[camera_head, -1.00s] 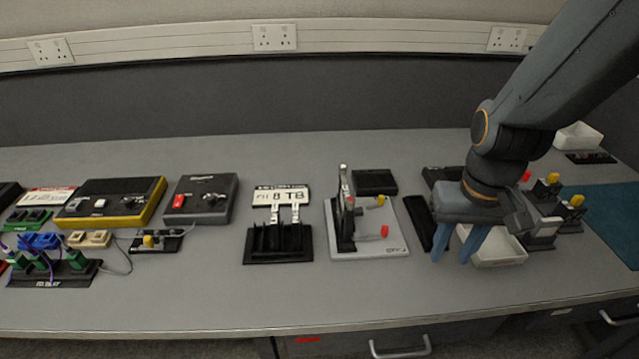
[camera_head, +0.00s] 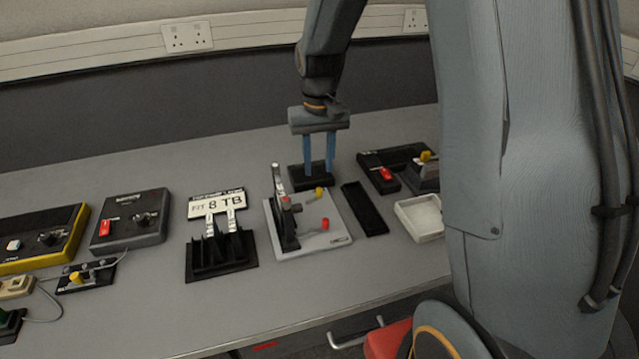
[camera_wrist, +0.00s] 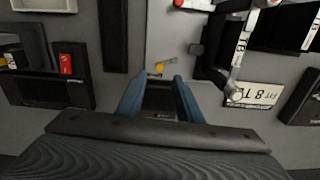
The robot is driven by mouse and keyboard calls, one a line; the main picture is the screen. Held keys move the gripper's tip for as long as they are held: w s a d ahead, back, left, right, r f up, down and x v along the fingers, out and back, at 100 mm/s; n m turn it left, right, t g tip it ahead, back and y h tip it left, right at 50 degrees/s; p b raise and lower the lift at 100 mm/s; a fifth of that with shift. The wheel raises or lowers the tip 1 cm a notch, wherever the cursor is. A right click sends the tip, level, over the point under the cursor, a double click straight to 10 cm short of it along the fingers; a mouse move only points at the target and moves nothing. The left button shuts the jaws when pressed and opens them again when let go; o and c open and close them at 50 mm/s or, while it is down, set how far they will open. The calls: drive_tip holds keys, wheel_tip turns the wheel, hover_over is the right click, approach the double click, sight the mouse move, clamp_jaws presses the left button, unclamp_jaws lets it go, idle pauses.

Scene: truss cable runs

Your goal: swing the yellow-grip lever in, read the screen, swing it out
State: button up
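The yellow grip (camera_head: 319,191) sits on a lever on a light grey plate (camera_head: 335,240), beside a black upright frame with a silver arm. A red grip (camera_head: 325,224) is on the same plate, nearer the front. A small black box (camera_head: 296,181), perhaps the screen, lies behind the plate; no reading is legible. My gripper (camera_head: 319,172) points down over this box, open and empty. In the wrist view the yellow grip (camera_wrist: 158,68) is just beyond the gap between my fingertips (camera_wrist: 161,78). The black box (camera_wrist: 158,99) shows between the fingers.
A black stand with an "8 TB" plate (camera_head: 217,204) is left of the plate. A black slotted strip (camera_head: 364,209) and a white tray (camera_head: 421,217) are at its right. A box with a red switch (camera_head: 386,175) stands behind the tray. The bench front is clear.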

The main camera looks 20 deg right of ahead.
sight(319, 189)
drive_tip(key=shift+f+p, duration=0.65)
drive_tip(key=shift+f, duration=2.95)
clamp_jaws()
